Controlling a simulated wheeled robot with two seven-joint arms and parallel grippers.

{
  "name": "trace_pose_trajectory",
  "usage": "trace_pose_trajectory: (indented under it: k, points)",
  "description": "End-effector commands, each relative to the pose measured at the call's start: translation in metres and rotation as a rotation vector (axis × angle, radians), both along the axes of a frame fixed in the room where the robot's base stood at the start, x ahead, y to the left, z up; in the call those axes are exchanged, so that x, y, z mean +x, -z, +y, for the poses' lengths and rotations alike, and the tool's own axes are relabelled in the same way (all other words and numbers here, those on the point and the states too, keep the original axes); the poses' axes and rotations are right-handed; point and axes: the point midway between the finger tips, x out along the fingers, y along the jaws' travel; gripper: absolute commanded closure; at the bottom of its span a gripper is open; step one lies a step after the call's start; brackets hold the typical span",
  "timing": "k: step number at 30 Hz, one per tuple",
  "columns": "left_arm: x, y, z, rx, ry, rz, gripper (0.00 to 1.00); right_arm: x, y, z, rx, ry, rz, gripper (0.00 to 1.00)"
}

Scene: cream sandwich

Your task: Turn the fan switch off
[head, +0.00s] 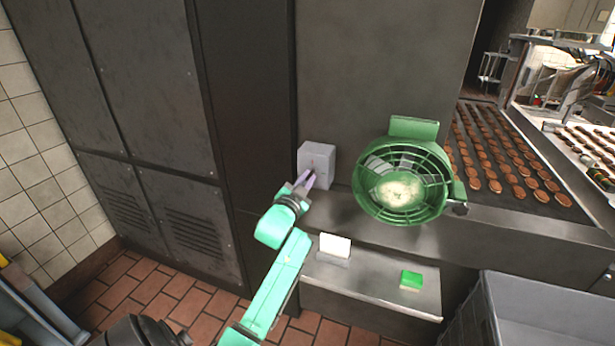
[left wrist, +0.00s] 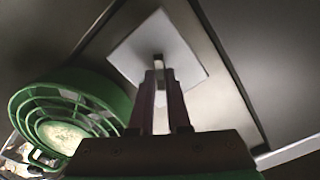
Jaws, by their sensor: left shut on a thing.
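The fan switch is a pale grey box (head: 320,158) on the dark panel wall, left of the green fan (head: 400,190). My left gripper (head: 307,180) is at the front of this box, its fingers shut on the switch lever. In the left wrist view the box shows as a white square plate (left wrist: 182,50), with the light lever (left wrist: 159,62) at the tips of my fingers (left wrist: 160,75). The fingers hide part of the lever, so its position is hard to tell. The fan also shows in the left wrist view (left wrist: 75,112), to the left. My right gripper is not in view.
A steel ledge (head: 490,222) runs below the switch and fan. A lower shelf (head: 375,285) holds a white block (head: 335,246) and a green block (head: 411,280). A grey crate (head: 550,300) stands at the lower right. A conveyor with several brown biscuits (head: 500,150) lies behind the fan.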

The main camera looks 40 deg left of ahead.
Motion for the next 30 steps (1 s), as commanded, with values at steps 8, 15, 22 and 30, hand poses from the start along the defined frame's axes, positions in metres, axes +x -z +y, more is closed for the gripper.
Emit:
trace_pose_trajectory:
  k: [8, 15, 22, 30]
  points:
    - [0.0, -0.001, 0.0, -0.247, -0.001, -0.082, 1.0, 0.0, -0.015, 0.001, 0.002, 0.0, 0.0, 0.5]
    - [0.0, 0.0, 0.0, -0.421, -0.002, -0.141, 1.0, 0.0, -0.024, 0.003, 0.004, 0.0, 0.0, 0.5]
    - [0.0, 0.002, 0.0, -0.526, -0.001, -0.177, 1.0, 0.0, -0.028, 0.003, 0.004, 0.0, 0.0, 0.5]
    - [0.0, 0.003, 0.0, -0.573, 0.0, -0.192, 1.0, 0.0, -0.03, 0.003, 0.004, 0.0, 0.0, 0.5]
